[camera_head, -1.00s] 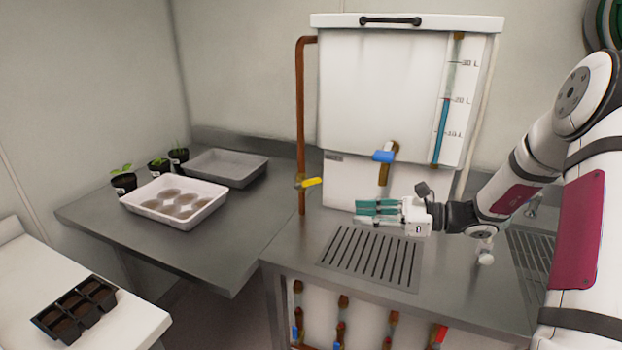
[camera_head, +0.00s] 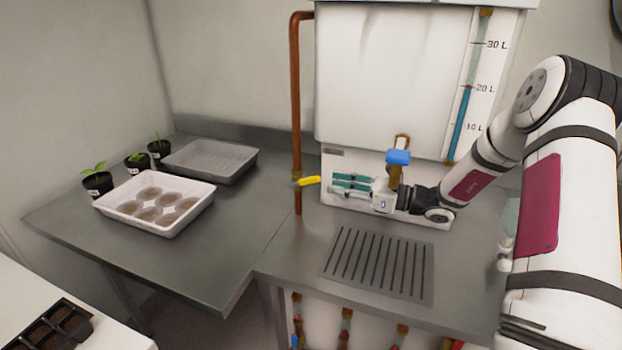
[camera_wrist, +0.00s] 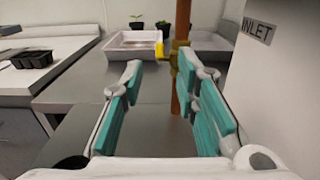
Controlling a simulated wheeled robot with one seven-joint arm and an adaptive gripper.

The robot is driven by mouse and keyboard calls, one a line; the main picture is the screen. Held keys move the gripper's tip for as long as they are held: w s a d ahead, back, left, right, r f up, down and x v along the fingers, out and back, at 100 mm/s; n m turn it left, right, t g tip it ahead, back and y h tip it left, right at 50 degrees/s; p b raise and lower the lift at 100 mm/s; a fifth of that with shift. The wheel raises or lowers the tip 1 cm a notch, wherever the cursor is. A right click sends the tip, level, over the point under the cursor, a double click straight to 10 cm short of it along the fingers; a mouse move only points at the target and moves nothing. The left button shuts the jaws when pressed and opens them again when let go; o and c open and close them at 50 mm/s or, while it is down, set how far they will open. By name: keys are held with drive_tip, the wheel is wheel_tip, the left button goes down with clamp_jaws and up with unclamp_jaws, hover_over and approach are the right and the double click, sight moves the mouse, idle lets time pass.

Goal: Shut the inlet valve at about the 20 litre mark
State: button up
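The inlet valve has a yellow lever (camera_head: 308,181) on the copper pipe (camera_head: 296,110) left of the white tank (camera_head: 390,75). The yellow lever (camera_wrist: 160,52) also shows in the wrist view, ahead of my gripper, on a brass body. The tank's gauge (camera_head: 462,115) has a blue column reaching about the 20 L mark, close to a small red mark. My gripper (camera_head: 336,185) points left toward the pipe, just right of and slightly below the lever, apart from it. In the wrist view its teal-padded fingers (camera_wrist: 165,95) are spread wide with nothing between them.
A blue-handled tap (camera_head: 398,157) stands on the tank front, just above my wrist. A label reading INLET (camera_wrist: 257,28) is on the tank's lower panel. A slotted drain (camera_head: 380,264) lies below. A white tray (camera_head: 155,205) and potted seedlings (camera_head: 135,165) stand left.

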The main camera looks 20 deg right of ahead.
sight(311, 179)
drive_tip(key=x, duration=0.7)
drive_tip(key=shift+w+a, duration=0.25)
drive_tip(key=shift+a, duration=0.05)
clamp_jaws()
